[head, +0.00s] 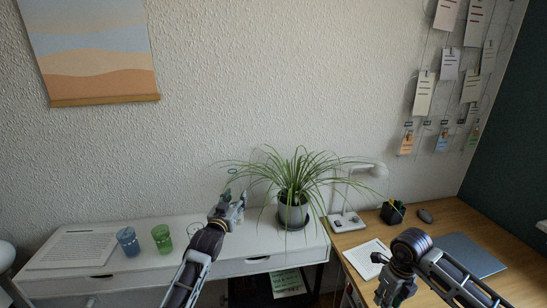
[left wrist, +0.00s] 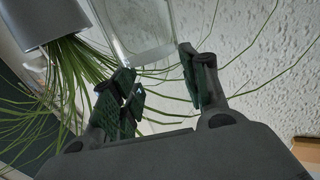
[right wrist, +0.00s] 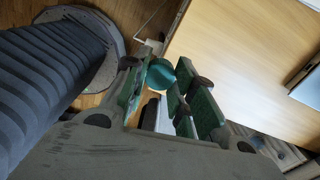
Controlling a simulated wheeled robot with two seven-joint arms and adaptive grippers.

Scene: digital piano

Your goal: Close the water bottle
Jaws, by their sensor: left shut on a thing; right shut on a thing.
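The water bottle (left wrist: 145,32) is clear and shows between the fingers of my left gripper (left wrist: 162,78) in the left wrist view. Its mouth is not clearly visible. In the head view my left gripper (head: 229,211) is shut on it above the white table, just left of the potted plant. A round teal cap (right wrist: 161,74) sits between the fingertips of my right gripper (right wrist: 170,84) in the right wrist view. In the head view my right gripper (head: 388,292) is low over the wooden desk's front area, well apart from the bottle; the cap is not clear there.
The potted plant (head: 292,213) spreads long leaves close to my left gripper. A blue cup (head: 127,241) and a green cup (head: 162,239) stand on the white table (head: 200,262). A lamp (head: 346,221), pen holder (head: 392,212) and laptop (head: 470,253) are on the wooden desk (head: 440,217).

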